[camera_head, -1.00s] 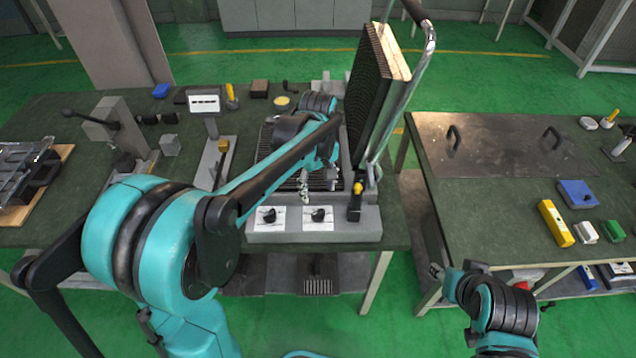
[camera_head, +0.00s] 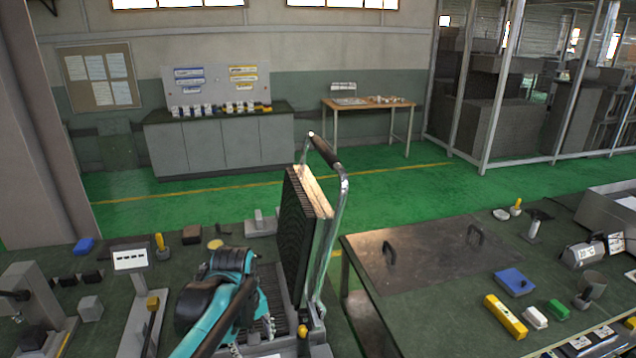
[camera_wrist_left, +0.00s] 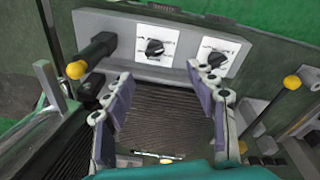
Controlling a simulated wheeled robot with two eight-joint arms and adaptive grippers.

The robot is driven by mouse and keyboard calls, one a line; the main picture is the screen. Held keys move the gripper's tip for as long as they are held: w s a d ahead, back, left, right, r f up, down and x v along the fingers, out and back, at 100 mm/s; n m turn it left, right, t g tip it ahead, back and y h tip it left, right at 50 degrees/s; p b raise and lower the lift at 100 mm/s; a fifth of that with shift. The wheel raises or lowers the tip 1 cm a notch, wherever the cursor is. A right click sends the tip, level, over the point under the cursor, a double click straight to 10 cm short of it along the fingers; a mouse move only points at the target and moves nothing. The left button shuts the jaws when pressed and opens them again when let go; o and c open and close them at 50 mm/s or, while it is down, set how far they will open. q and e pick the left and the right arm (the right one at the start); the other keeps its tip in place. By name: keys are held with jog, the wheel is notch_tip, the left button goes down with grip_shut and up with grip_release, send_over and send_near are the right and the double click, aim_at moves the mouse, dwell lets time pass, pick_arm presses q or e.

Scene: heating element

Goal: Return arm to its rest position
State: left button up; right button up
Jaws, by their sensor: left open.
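My left arm reaches in from the bottom of the head view, over the heating press. My left gripper (camera_wrist_left: 160,76) is open and empty in the left wrist view, its two fingers apart above the ribbed lower plate (camera_wrist_left: 165,120). In the head view the gripper is mostly hidden by my arm and the frame edge. The press lid (camera_head: 306,232) stands raised, with a curved metal handle (camera_head: 339,215). Two black knobs on white dials (camera_wrist_left: 155,48) sit on the press front. My right gripper is not in view.
A yellow-tipped lever (camera_wrist_left: 77,69) stands beside the gripper in the left wrist view. Blocks and a stand with a white display (camera_head: 130,259) are left of the press. The right table (camera_head: 425,325) holds a yellow bar (camera_head: 505,316) and a blue box (camera_head: 514,282).

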pick_arm(q)
jog(key=s+a+f+m+t, duration=0.1)
jog(key=s+m+t, duration=0.4)
jog(key=s, duration=0.8)
jog(key=a+m, duration=0.1)
jog(key=m, duration=0.1)
jog(key=shift+s+f+m+t, duration=0.25)
jog(key=shift+s+m+t, duration=0.05)
jog(key=shift+s+t, duration=0.1)
dwell(0.9)
